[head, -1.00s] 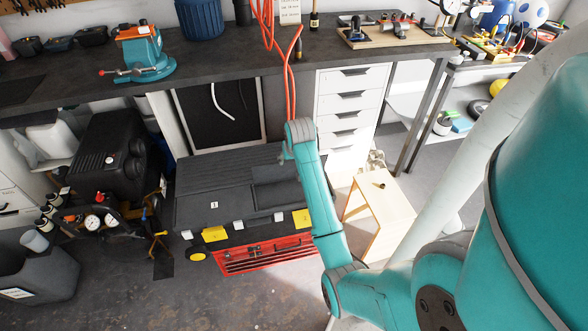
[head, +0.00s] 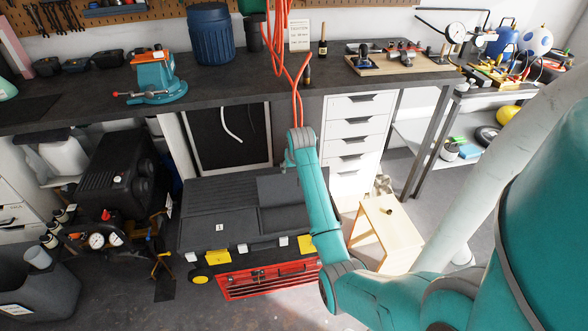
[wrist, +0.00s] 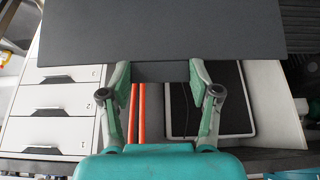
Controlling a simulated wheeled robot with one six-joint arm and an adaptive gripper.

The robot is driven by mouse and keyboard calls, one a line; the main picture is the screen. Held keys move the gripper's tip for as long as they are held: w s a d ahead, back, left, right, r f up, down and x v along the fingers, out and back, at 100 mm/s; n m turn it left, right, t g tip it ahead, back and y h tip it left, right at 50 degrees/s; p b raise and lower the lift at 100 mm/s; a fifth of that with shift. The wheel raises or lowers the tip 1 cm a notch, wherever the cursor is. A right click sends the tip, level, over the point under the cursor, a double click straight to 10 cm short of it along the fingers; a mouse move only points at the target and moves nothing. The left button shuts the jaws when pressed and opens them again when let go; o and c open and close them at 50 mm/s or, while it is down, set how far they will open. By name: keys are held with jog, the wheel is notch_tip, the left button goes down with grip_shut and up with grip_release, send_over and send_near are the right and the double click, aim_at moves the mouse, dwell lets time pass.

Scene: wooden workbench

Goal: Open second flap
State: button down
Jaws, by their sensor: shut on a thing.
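A dark grey toolbox (head: 200,208) with a label marked 1 stands on the floor below the workbench, over a red drawer section (head: 260,280). At the right of its lid, a small dark flap (head: 280,190) stands tilted up behind an open recess. In the wrist view the flap (wrist: 160,30) is a wide flat panel across the top. My gripper (wrist: 160,72) is shut on a narrow dark part at the flap's edge, one finger on each side.
The workbench (head: 100,110) overhangs behind the toolbox. White drawers (head: 352,125) stand behind to the right, and a small wooden stool (head: 392,225) is right of my arm. Orange hoses (head: 298,105) hang close behind my wrist. A black compressor (head: 112,165) stands left.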

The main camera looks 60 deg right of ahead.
jog(key=shift+d+r, duration=0.25)
jog(key=shift+c, duration=2.2)
grip_release()
jog(key=shift+o, duration=1)
jog(key=shift+a+f, duration=0.1)
jog(key=v, duration=1.2)
jog(key=shift+a+f, duration=0.1)
jog(key=shift+a, duration=0.05)
